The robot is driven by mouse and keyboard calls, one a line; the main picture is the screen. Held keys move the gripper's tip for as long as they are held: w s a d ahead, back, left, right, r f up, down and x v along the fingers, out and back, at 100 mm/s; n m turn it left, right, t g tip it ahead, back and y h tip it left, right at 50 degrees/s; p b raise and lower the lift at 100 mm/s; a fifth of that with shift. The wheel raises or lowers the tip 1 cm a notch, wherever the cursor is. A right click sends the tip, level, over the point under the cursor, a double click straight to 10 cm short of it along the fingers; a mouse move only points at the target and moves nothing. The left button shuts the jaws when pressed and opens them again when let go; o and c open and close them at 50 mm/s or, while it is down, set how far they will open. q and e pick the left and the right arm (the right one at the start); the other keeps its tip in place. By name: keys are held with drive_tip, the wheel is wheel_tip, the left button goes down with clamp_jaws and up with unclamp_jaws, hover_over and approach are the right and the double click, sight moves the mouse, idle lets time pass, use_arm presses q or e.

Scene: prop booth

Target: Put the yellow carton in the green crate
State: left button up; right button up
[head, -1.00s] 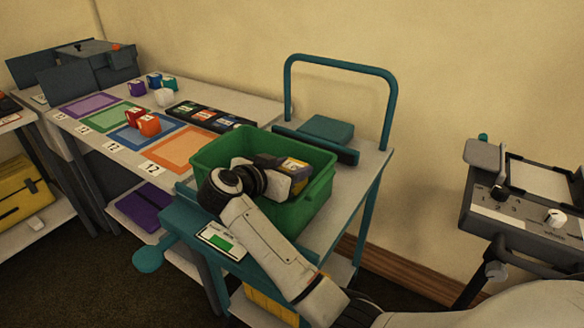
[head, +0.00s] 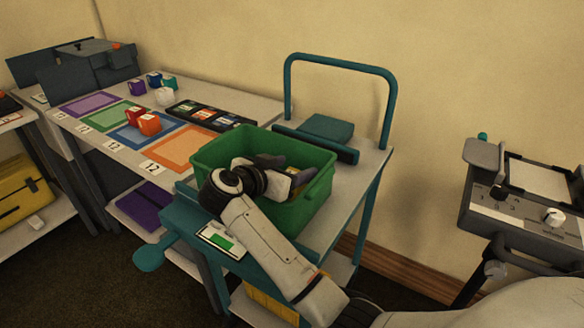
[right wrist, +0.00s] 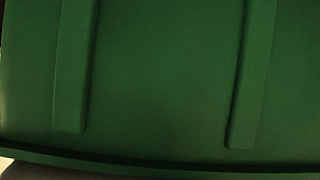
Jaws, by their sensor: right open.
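The green crate (head: 301,211) stands on the teal-framed cart. My right gripper (head: 288,169) reaches over the crate's near side, with its dark fingers apart inside the crate. A small part of the yellow carton (head: 312,186) shows low inside the crate, beside and below the fingers. Most of the carton is hidden by the gripper and the crate wall, so how it lies cannot be told. The right wrist view shows only the ribbed green surface of the crate (right wrist: 165,80). My left gripper is not in view.
The cart's handle (head: 340,62) rises behind the crate, by a teal box (head: 327,128). A table with colored mats (head: 180,148) and small blocks (head: 149,124) stands to the left. A grey console (head: 520,213) stands at right.

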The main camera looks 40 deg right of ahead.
drive_tip(key=v, duration=1.2)
drive_tip(key=shift+p, duration=0.45)
